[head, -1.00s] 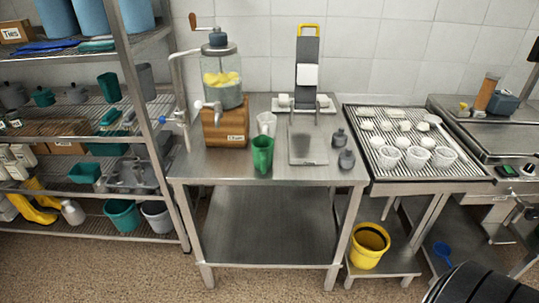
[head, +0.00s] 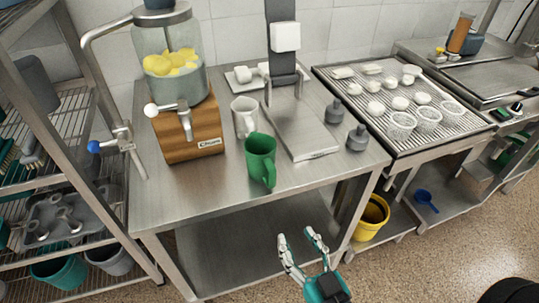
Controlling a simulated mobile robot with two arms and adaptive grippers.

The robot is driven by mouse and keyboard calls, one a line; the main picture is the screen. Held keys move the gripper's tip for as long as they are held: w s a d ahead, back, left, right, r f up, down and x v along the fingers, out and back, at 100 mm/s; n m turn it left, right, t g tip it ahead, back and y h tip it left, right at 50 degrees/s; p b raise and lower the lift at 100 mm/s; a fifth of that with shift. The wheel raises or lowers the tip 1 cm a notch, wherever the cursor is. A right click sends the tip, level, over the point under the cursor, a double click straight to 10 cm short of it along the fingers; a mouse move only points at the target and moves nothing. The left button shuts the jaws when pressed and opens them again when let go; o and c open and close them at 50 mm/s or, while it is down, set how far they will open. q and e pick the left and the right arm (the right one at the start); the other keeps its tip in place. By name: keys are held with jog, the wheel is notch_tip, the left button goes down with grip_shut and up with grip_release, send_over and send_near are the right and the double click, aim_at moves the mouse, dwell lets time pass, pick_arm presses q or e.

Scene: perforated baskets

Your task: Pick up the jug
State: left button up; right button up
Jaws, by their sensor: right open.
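A green jug (head: 260,158) stands upright near the front edge of the steel table (head: 185,208), its handle facing the front. A white jug (head: 243,118) stands close behind it, to its left. My right gripper (head: 298,237) is open and empty in front of the table, below and a little to the right of the green jug, clear of it. My left gripper is out of view.
A glass dispenser (head: 172,68) on a wooden base (head: 188,130) stands left of the jugs, its tap sticking out to the front. A metal scale-like stand (head: 305,135) and two dark weights (head: 357,138) are to the right. Perforated white baskets (head: 428,118) sit on the grated counter.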

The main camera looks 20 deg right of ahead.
jog(key=p, duration=0.1)
send_near(273, 184)
jog(key=w, duration=0.2)
jog(key=w+a+p, duration=0.1)
jog(key=w, duration=0.2)
jog(key=shift+w+a, duration=0.1)
jog(key=shift+w, duration=0.5)
jog(key=w, duration=0.3)
jog(key=shift+w+d+f+p, duration=0.1)
jog(key=shift+w+d+p, duration=0.1)
jog(key=shift+w+p, duration=0.15)
jog(key=shift+w+f, duration=0.1)
jog(key=shift+w, duration=0.4)
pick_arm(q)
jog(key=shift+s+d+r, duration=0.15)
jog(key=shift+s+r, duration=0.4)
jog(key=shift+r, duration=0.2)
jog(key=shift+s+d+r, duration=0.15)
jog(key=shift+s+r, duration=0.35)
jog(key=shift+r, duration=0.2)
pick_arm(e)
grip_shut()
